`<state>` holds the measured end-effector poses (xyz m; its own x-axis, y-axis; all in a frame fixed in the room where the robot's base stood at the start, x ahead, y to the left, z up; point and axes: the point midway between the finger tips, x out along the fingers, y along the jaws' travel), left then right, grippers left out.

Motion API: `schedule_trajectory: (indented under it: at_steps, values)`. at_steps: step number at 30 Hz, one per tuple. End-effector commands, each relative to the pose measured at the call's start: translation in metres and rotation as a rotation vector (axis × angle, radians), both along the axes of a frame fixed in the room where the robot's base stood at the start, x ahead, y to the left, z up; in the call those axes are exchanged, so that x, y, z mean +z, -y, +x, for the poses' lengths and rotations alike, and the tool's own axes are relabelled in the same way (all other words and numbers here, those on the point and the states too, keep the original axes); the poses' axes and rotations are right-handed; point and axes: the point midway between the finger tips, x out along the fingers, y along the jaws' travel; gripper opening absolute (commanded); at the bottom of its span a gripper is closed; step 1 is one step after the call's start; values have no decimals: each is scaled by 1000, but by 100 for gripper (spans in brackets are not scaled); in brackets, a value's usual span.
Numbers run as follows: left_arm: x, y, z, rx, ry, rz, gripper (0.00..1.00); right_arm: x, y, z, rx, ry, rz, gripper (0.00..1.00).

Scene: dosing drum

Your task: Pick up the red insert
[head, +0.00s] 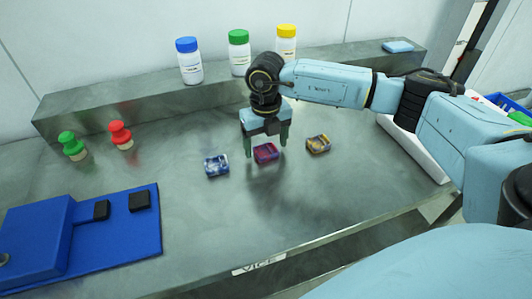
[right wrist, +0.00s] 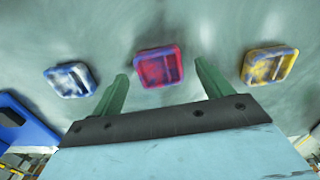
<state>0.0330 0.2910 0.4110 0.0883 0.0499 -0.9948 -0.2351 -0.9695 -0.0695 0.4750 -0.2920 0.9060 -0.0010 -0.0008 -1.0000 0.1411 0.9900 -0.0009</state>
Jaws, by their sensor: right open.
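The red insert (head: 265,153), a small red block with a blue edge, lies on the grey metal table between two similar inserts. In the right wrist view the red insert (right wrist: 159,67) lies just beyond and between the fingertips. My right gripper (head: 266,150) is open and points down over it, with one finger on each side. My left gripper is not in view.
A blue-and-white insert (head: 217,165) lies left of the red one and a yellow insert (head: 318,144) right. Red (head: 120,135) and green (head: 72,145) knobbed pieces and a blue fixture (head: 140,240) stand left. Bottles (head: 189,62) line the back ledge. The front table is clear.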

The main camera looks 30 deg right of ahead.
Motion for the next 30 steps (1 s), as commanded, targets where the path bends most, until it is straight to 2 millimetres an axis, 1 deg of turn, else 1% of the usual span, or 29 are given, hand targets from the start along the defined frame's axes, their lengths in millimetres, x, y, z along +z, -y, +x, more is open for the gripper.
schedule_trajectory:
  at_steps: [1, 3, 10, 11, 21, 27, 30]
  values:
    - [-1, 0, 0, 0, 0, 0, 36, -6, 0, 0, 0, -1, 1, 78]
    - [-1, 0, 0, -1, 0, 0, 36, -10, 0, 0, 0, -1, 1, 78]
    - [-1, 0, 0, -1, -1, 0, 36, -11, 0, 0, 0, 1, 1, 78]
    - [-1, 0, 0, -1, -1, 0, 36, -11, 0, 0, 0, 0, 1, 76]
    - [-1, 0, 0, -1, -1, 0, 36, -10, 0, 0, 0, 1, 1, 31]
    - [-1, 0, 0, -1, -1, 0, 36, -10, 0, 0, 0, 1, 1, 30]
    - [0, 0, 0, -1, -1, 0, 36, -4, 0, 1, 0, 3, 2, 30]
